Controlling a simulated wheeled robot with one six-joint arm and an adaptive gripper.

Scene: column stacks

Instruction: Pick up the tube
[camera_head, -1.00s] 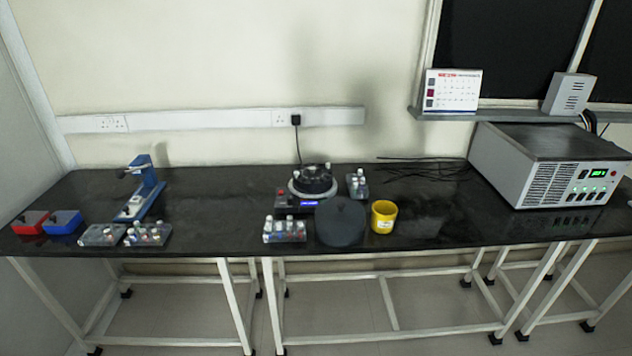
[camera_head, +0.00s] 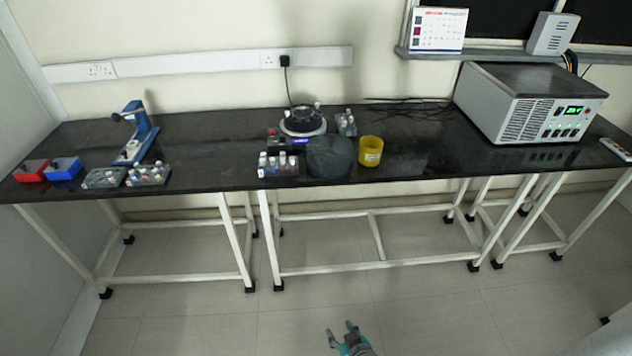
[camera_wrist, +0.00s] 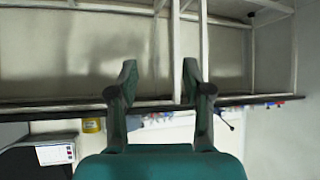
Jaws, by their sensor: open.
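Several small tubes with pale caps stand in racks on the black bench in the head view. They are in the front middle rack (camera_head: 278,168), the front left rack (camera_head: 148,176) and the small rack (camera_head: 346,125) behind. A few pale caps also show on the round black centrifuge (camera_head: 303,122). I cannot tell which tube is meant. My gripper (camera_head: 341,331) is low in front of the bench, well apart from all tubes. In the wrist view my gripper (camera_wrist: 158,80) is open and empty between its fingers.
A blue stand (camera_head: 141,135), red bin (camera_head: 31,172) and blue bin (camera_head: 64,169) are left. A grey power unit (camera_head: 530,102) is right. The floor in front is clear.

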